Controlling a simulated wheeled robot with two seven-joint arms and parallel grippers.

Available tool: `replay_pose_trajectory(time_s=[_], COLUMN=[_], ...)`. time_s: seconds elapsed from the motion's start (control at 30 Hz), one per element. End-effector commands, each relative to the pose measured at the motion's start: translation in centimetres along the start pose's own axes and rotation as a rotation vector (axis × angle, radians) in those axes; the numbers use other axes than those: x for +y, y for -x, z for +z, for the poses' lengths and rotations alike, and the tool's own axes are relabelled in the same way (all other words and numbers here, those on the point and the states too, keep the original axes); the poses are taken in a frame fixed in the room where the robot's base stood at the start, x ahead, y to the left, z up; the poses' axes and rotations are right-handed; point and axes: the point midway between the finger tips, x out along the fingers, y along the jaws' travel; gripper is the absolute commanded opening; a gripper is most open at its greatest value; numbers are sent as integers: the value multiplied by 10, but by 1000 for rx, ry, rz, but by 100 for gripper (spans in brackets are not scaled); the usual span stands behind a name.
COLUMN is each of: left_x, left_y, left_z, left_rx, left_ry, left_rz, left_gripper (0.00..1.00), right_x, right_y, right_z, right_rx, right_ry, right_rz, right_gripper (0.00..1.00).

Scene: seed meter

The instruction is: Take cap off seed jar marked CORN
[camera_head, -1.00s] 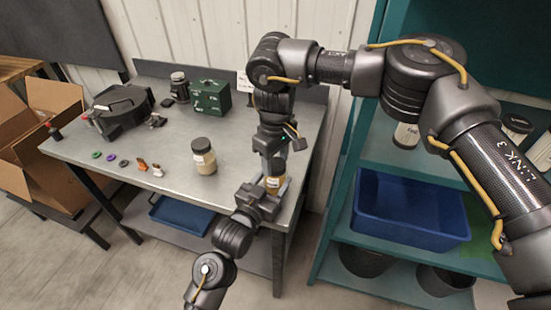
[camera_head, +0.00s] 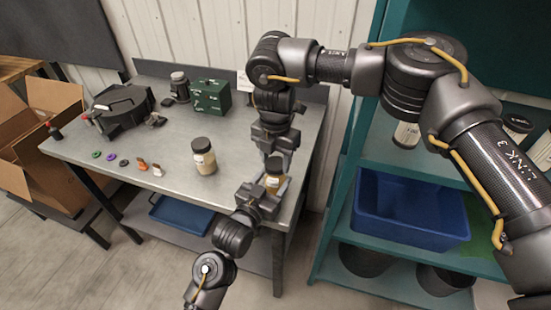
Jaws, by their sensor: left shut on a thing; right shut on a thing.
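A small jar with tan contents (camera_head: 272,182) is held near the table's front right corner. My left gripper (camera_head: 270,188), reaching up from below, is shut around its body. The jar's dark cap (camera_head: 274,164) is at its top, directly under my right gripper (camera_head: 274,158), which points down from above and is shut on the cap. The cap appears to be on or right at the jar's mouth; I cannot tell whether they are apart. The jar's label is too small or hidden to read.
A second jar with a dark cap (camera_head: 204,158) stands on the grey table (camera_head: 180,130). A green box (camera_head: 211,97), a dark canister (camera_head: 180,88) and a black device (camera_head: 122,108) are behind. Small discs and orange parts lie along the left front edge. A teal shelf with a blue bin (camera_head: 410,210) stands right.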

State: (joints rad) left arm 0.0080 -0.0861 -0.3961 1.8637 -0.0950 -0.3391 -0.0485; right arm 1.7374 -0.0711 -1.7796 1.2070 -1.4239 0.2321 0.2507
Motion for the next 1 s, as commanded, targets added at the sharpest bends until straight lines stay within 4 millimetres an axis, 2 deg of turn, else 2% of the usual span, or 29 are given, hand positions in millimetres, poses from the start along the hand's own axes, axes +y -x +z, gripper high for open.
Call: replay_pose_trajectory(time_s=[0.5, 0.7, 0.87, 1.0], left_x=[1, 1, 1, 1], left_y=[0, 0, 0, 0], left_z=[0, 0, 0, 0], left_rx=[-1, -1, -1, -1], left_ry=[-1, -1, -1, -1], left_rz=[3, 3, 3, 3], left_gripper=[0, 0, 0, 0], right_x=[0, 0, 0, 0], right_y=[2, 2, 2, 2], right_z=[0, 0, -1, -1], right_rx=[-5, -4, -4, -3], right_ry=[1353, 1830, 2038, 2042], right_rz=[2, 3, 4, 5], right_gripper=[21, 21, 21, 21])
